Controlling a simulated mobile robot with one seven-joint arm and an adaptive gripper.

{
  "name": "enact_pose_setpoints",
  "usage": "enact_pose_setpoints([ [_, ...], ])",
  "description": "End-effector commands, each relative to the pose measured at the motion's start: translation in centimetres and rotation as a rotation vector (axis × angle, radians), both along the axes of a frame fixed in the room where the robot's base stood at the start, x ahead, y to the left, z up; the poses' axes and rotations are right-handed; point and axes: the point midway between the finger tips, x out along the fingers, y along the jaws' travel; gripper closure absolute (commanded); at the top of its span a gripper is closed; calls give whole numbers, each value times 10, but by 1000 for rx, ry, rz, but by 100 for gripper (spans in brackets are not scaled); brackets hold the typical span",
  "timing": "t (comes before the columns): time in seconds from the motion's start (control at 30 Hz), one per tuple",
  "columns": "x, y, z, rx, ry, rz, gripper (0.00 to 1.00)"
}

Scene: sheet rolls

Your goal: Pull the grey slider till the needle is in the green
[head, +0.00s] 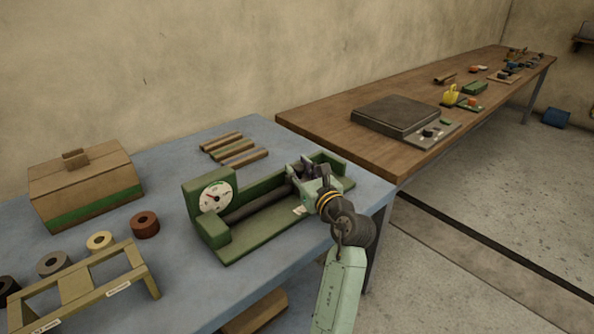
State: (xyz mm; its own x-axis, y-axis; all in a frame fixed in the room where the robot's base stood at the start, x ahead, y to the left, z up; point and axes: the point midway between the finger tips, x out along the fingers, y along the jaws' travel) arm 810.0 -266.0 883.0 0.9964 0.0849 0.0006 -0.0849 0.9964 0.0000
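A green fixture (252,247) sits on the blue-grey table, with a long channel holding a dark grey bar (258,206). A round white dial (216,197) stands at its left end. The dial is small here, and I cannot tell where its needle points relative to any green band. My gripper (303,174) is over the right part of the fixture, at the right end of the dark bar. The gripper hides whatever is there, so I cannot make out the grey slider apart from it or whether the fingers are closed on it.
A brown box with a green band (86,187) and a wooden rack (90,276) are at left, with several rolls (145,224) behind the rack. Brown bars (236,152) lie behind the fixture. A wooden bench (345,130) with a dark flat device (396,115) extends right.

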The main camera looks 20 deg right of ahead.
Motion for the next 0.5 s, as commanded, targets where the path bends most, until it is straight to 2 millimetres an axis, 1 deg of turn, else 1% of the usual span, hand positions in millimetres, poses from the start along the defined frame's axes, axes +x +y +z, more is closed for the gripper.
enact_pose_setpoints([
  [0.03,0,0,0,0,0,-1,68],
  [0.27,0,0,0,0,0,0,53],
  [0.5,0,0,0,0,0,1,53],
])
